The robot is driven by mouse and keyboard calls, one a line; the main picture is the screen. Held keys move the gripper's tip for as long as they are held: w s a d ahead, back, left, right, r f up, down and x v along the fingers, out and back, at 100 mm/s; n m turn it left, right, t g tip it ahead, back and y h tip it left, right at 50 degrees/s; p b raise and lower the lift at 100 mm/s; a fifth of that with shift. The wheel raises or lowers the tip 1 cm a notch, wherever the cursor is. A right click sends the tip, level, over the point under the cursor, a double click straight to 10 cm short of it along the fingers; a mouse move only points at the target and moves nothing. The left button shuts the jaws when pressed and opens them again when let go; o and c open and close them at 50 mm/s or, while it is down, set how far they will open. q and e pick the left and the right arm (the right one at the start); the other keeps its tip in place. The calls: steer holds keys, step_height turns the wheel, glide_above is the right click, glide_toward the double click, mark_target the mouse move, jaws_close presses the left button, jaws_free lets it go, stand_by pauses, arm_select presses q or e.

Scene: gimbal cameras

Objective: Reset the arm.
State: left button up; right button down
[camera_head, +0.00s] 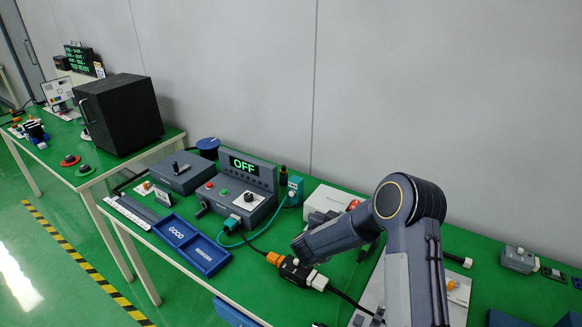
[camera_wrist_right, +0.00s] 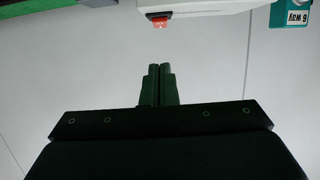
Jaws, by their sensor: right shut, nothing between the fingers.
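My right arm (camera_head: 405,265) rises from the lower right of the head view and bends left over the green table. Its far end hangs above the table near a black connector block. The fingers of that arm are not clear in the head view. In the right wrist view my right gripper (camera_wrist_right: 157,84) has its two dark fingers together, with nothing between them. A white box (camera_head: 327,200) with a red switch stands behind the arm. The white box (camera_wrist_right: 205,7) and its red switch (camera_wrist_right: 159,20) also show beyond the fingertips. My left gripper is not in view.
A grey control box (camera_head: 236,196) reads OFF. A blue tray (camera_head: 207,258) lies in front of it. A teal device (camera_head: 295,190) stands left of the white box. A black cabinet (camera_head: 122,113) stands farther left.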

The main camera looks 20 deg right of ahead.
steer(key=a+r+n+t+y, duration=0.1)
steer(key=a+r+t+y, duration=0.15)
steer(key=r, duration=0.35)
steer(key=a+r+n+t+y, duration=0.1)
steer(key=a+r+y, duration=0.1)
steer(key=r+y, duration=0.3)
steer(key=s+a+r+n+y, duration=0.5)
steer(key=s+r, duration=0.3)
steer(key=s, duration=0.3)
steer(key=s+a+f+g+y, duration=0.1)
steer(key=s+a+f+g, duration=0.1)
steer(key=s, duration=1.1)
steer(key=s+a+f+n+g+y, duration=0.1)
steer(key=s+a+f+g, duration=0.2)
steer(key=s, duration=1.1)
steer(key=g, duration=0.2)
steer(key=shift+a+f+g, duration=0.2)
steer(key=shift+f+g, duration=0.15)
steer(key=shift+f, duration=0.05)
